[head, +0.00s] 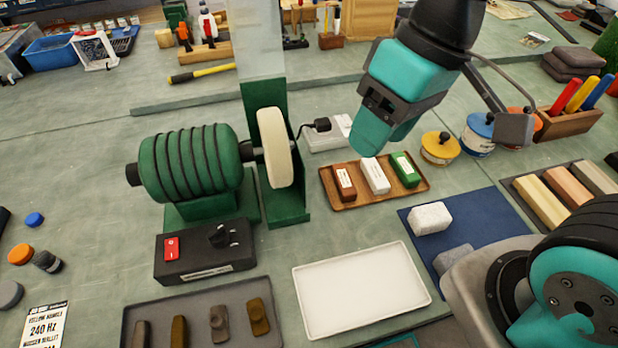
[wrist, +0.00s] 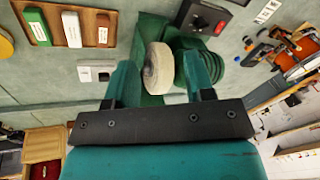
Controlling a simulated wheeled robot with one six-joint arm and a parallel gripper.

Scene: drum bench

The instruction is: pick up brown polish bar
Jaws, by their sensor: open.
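The brown polish bar (head: 345,183) lies at the left end of a small wooden tray (head: 350,206), beside a white bar (head: 376,175) and a green bar (head: 405,169). In the wrist view the brown bar (wrist: 102,29) is at the upper left, with the white bar (wrist: 71,29) and green bar (wrist: 37,27) to its left. My gripper (head: 378,140) is above and behind the tray, apart from the bars. In the wrist view my gripper (wrist: 162,85) is open and empty, with the buffing wheel (wrist: 158,66) showing between its fingers.
The green motor (head: 190,165) and its pale wheel (head: 275,148) stand left of the tray. A white switch box (head: 328,138) sits behind it. Yellow (head: 440,148) and blue (head: 478,133) tins stand at right. An empty white tray (head: 360,290) lies in front.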

